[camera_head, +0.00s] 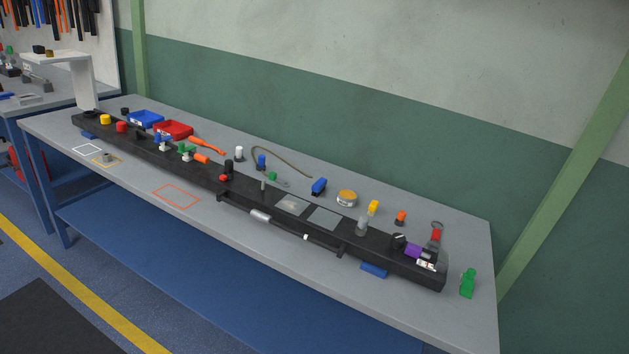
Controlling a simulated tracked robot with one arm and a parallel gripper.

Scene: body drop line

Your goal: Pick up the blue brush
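A small blue block-like thing with a dark underside (319,186) lies on the grey workbench behind the long black panel, right of the middle of the picture. It may be the blue brush, but it is too small to tell. A small upright blue piece (262,161) stands further left, near a curved cable. A flat blue piece (374,270) shows at the front edge of the panel. My gripper is not in view.
The long black panel (330,237) fills much of the workbench (130,165) and carries several knobs and valves. Blue (146,118) and red (174,129) trays, an orange tool (206,145), a round tin (347,198) and a green figure (468,283) stand around it. The bench front is mostly clear.

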